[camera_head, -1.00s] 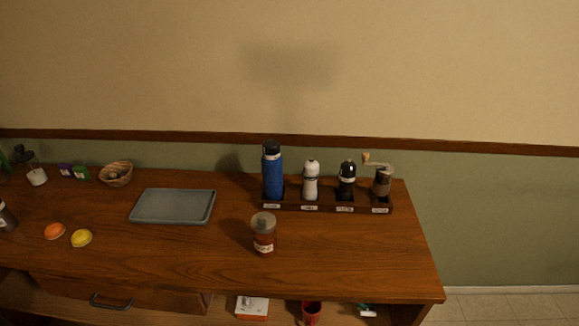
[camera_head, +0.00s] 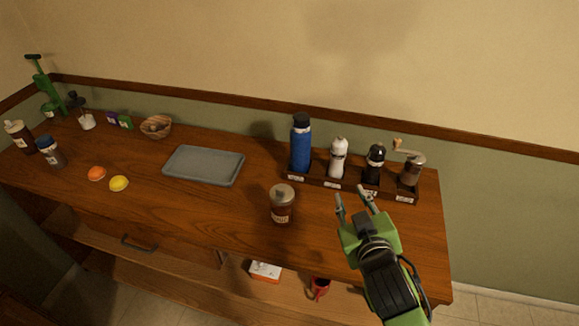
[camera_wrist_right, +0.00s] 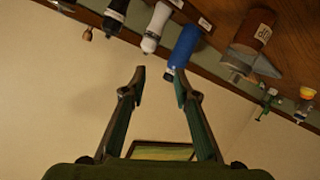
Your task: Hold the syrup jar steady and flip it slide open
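The syrup jar (camera_head: 282,207) is a dark brown jar with a pale label and a greyish lid. It stands upright on the wooden counter (camera_head: 225,222), near its front edge. My right gripper (camera_head: 352,195) is open and empty, to the right of the jar and apart from it. In the right wrist view the scene is upside down; the jar (camera_wrist_right: 262,25) shows at the upper right, outside the open fingers (camera_wrist_right: 160,75). Whether the lid's slide is open is too small to tell. My left gripper is not in view.
A rack (camera_head: 333,184) behind holds a blue bottle (camera_head: 301,148), a white mill (camera_head: 338,158), a black mill (camera_head: 375,162) and a crank grinder (camera_head: 410,170). A grey tray (camera_head: 204,165) lies left of the jar. An orange fruit (camera_head: 97,173) and a lemon (camera_head: 119,183) lie farther left.

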